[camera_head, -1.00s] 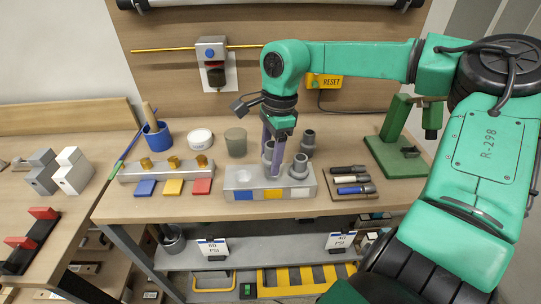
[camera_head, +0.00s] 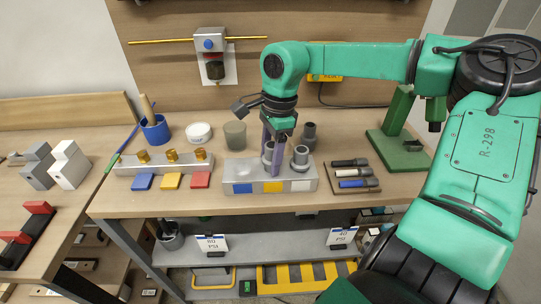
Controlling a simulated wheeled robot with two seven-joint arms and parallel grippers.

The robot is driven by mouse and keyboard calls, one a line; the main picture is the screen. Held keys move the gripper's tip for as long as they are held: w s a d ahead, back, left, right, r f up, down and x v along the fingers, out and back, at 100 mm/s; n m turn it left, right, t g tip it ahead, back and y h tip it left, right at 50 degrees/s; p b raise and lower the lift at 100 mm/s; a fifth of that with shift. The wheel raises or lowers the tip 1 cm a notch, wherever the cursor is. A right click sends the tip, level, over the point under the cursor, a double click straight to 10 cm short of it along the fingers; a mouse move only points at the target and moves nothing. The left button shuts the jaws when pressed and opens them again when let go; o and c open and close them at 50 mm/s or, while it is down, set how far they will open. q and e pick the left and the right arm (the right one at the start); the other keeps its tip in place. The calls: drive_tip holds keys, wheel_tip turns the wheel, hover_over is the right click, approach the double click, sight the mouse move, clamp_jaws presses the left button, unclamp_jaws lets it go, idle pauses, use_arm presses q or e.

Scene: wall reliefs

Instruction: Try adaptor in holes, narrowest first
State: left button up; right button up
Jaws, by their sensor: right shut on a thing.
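A light grey block (camera_head: 229,189) with holes in its top sits near the bench's front edge, with blue, yellow and white labels on its front. My right gripper (camera_head: 274,168) points down over the middle of the block, above the yellow label. It is shut on a grey adaptor (camera_head: 268,153), partly hidden by the fingers; I cannot tell how deep it sits in the hole. Another grey adaptor (camera_head: 300,158) stands upright at the block's right end, above the white label. A third dark grey adaptor (camera_head: 309,135) stands behind the block. My left gripper is not in view.
A grey-green cup (camera_head: 235,135), a white round dish (camera_head: 198,132) and a blue pot (camera_head: 157,131) stand behind. A brass-knobbed block (camera_head: 147,170) is left, a tray of dark tools (camera_head: 342,191) right, and a green press (camera_head: 398,130) beyond it.

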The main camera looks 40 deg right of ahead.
drive_tip(key=shift+f, duration=0.3)
drive_tip(key=o, duration=1.4)
drive_tip(key=shift+o, duration=0.2)
wheel_tip(320, 180, up, 15)
drive_tip(key=d, duration=0.1)
drive_tip(key=shift+s+d+f, duration=0.2)
drive_tip(key=shift+s+d, duration=0.05)
drive_tip(key=shift+d, duration=0.15)
